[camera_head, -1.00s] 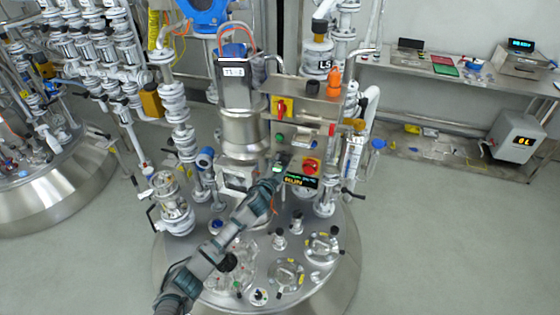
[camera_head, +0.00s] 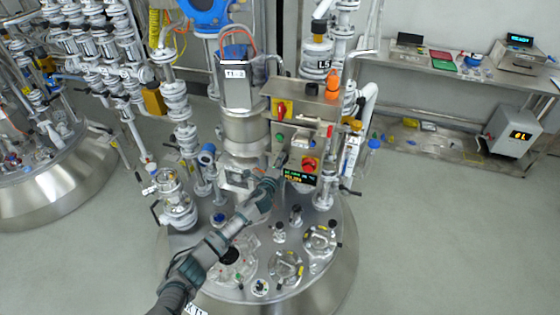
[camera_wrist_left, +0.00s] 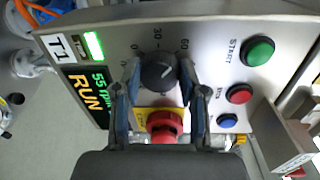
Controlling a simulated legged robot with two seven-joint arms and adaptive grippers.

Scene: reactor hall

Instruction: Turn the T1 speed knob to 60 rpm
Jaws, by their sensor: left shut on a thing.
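The T1 speed knob (camera_wrist_left: 158,72) is black and round with a pale pointer line, on a steel panel in the left wrist view. Its scale shows 0, 30 and 60, and the pointer lies toward the stretch between 30 and 60. A display (camera_wrist_left: 85,95) beside it reads 55 rpm and RUN, next to a T1 label (camera_wrist_left: 58,46). My left gripper (camera_wrist_left: 160,75) is shut on the knob, one finger on each side. In the head view my left gripper (camera_head: 281,163) reaches the control box; the knob is too small to tell there. My right gripper is not in view.
A red emergency button (camera_wrist_left: 163,125) sits close beside the knob, between my fingers in the picture. Green START (camera_wrist_left: 257,51), red (camera_wrist_left: 239,94) and blue (camera_wrist_left: 227,121) buttons are to the right. Pipes and glass fittings crowd the vessel lid (camera_head: 335,250) below.

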